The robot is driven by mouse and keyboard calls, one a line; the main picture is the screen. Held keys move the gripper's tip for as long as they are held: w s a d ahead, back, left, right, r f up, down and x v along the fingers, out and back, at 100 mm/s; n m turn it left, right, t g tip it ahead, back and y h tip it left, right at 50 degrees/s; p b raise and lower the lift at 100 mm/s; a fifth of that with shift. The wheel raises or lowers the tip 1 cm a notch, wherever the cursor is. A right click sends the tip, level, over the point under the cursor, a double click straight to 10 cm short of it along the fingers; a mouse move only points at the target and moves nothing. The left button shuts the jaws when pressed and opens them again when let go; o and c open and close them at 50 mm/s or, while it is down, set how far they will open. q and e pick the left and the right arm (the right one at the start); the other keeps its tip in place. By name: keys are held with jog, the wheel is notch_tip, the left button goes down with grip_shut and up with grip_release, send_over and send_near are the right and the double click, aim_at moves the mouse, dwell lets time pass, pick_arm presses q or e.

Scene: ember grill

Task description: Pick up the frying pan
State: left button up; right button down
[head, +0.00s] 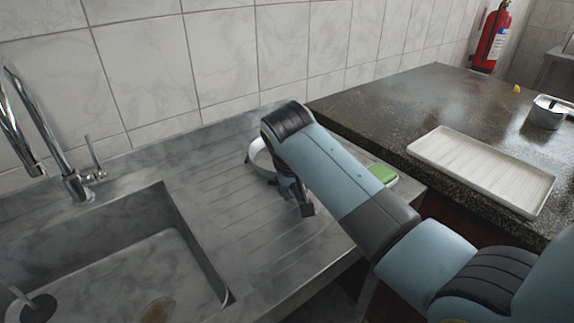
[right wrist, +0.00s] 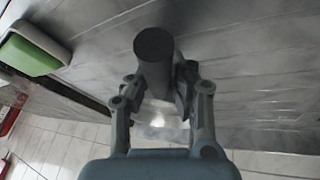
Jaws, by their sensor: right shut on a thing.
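The frying pan (head: 259,158) shows in the head view only as a light curved rim on the ridged metal drainboard. My right arm hides most of it. My right gripper (head: 298,194) reaches down beside it, just in front of the rim. In the right wrist view, the gripper (right wrist: 160,92) has its two fingers on either side of a dark round handle (right wrist: 154,48), closed on it. The pan's bowl cannot be made out in that view. Whether the pan touches the drainboard cannot be told. My left gripper is not in view.
A sink basin (head: 135,270) with a tap (head: 70,180) lies to the left. A green-and-white sponge (head: 385,173) is behind my arm. A white ribbed tray (head: 482,168) and a metal pot (head: 547,112) stand on the dark counter. The tiled wall is close behind the drainboard.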

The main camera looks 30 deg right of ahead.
jog(key=shift+r, duration=0.15)
jog(key=shift+w+r, duration=0.1)
jog(key=shift+r, duration=0.5)
notch_tip(320, 180, up, 3)
jog(key=shift+f, duration=0.1)
jog(key=s+d+r, duration=0.7)
jog(key=d, duration=0.2)
jog(key=shift+s+b, duration=0.25)
jog(key=shift+b, duration=0.15)
jog(key=shift+f, duration=0.1)
dwell(0.3)
